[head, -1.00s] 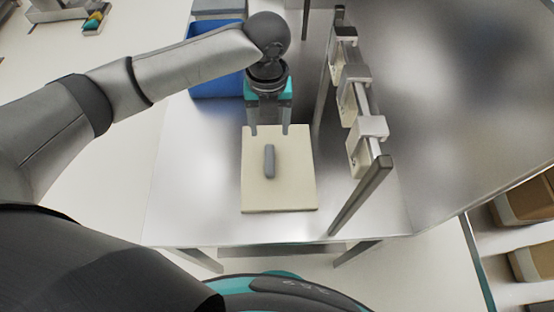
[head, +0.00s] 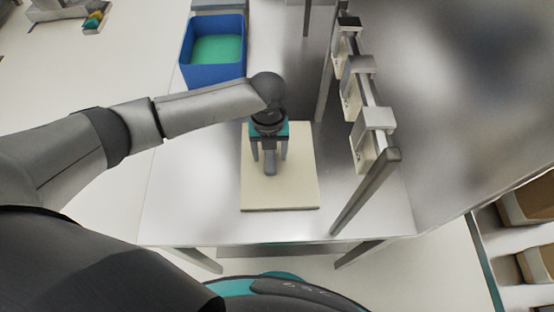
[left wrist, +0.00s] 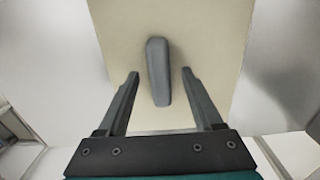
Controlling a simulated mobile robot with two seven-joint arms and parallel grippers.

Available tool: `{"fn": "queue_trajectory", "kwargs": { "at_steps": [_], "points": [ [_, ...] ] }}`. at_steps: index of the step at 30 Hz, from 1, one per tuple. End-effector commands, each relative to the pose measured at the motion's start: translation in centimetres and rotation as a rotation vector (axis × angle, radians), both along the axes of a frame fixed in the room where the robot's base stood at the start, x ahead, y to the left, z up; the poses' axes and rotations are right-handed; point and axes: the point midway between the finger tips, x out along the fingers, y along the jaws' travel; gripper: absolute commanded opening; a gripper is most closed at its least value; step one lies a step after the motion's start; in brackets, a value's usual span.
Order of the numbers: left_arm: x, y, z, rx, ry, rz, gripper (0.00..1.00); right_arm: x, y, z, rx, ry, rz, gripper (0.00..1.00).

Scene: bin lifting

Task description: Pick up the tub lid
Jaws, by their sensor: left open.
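The tub lid (head: 300,192) is a cream rectangular plate lying flat on the metal table. Its grey bar handle (head: 270,164) stands up at the middle. My left gripper (head: 270,156) is open above the lid, and its fingers point down on either side of the handle's far part. In the left wrist view the handle (left wrist: 158,70) lies between the two open fingertips (left wrist: 160,74) with a gap on each side. The lid (left wrist: 205,40) fills the background there. My right gripper is not in view.
A blue bin (head: 213,72) with a green inside stands at the table's far left. A metal rail with several pale blocks (head: 372,140) and a post (head: 365,190) run along the right of the lid. The table's near left part (head: 190,200) is clear.

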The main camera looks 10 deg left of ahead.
Motion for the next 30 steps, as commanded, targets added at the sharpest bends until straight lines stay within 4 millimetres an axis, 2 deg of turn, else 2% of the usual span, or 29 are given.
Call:
{"fn": "queue_trajectory", "kwargs": {
  "at_steps": [5,22,30],
  "points": [
    [-0.01,-0.01,0.05,0.0,0.0,0.0,0.65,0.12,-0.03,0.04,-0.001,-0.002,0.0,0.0],
    [0.01,0.01,0.08,0.0,0.0,0.0,0.01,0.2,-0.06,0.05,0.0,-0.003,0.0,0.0],
    [0.01,0.02,0.09,0.0,0.0,0.0,0.0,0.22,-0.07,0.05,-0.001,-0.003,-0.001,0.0]
  ]
}}
